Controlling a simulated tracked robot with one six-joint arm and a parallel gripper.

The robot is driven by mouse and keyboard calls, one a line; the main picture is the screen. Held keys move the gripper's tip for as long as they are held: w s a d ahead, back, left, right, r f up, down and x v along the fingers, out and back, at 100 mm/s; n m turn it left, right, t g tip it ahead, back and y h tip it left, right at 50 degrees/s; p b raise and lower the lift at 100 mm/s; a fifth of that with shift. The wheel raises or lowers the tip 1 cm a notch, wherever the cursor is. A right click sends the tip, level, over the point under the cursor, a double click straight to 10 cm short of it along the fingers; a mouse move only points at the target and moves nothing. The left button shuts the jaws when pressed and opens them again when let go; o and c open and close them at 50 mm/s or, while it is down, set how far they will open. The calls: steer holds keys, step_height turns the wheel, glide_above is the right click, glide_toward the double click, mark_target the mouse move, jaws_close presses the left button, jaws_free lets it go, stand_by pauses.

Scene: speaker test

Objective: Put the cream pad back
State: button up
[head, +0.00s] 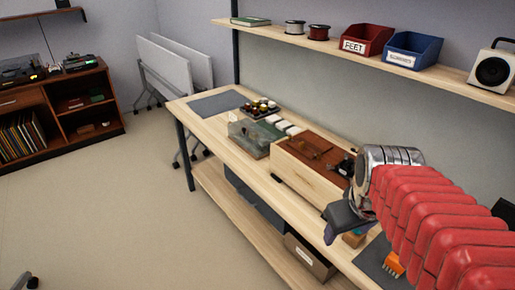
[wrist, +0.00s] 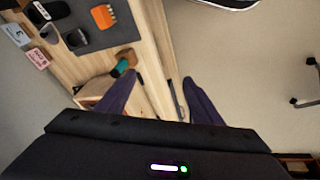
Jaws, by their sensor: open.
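Several small whitish pads (head: 284,124) lie in a group on the workbench, beside a clear-lidded box in the head view. I cannot tell which, if any, is the cream pad. My gripper (head: 330,234) is at the front edge of the bench, well to the right of and nearer than those pads. In the wrist view my gripper (wrist: 162,77) has its two dark purple fingers spread apart, with nothing held between them. The bench edge shows between and beyond the fingers. No cream pad is clear in the wrist view.
A wooden case (head: 297,176) with a brown top stands on the bench left of my arm. A teal-ended tool (wrist: 121,68) and an orange block (wrist: 103,17) lie near my gripper. A shelf (head: 285,38) with bins runs above. A grey mat (head: 217,103) at the far end is bare.

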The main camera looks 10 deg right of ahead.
steer(key=s+a+r+t+y, duration=0.1)
steer(key=s+a+r+t, duration=0.1)
steer(key=a, duration=0.9)
steer(key=shift+a+m+y, duration=0.25)
steer(key=shift+m+y, duration=0.05)
steer(key=shift+m, duration=0.1)
steer(key=shift+s+r, duration=0.1)
steer(key=shift+c, duration=0.5)
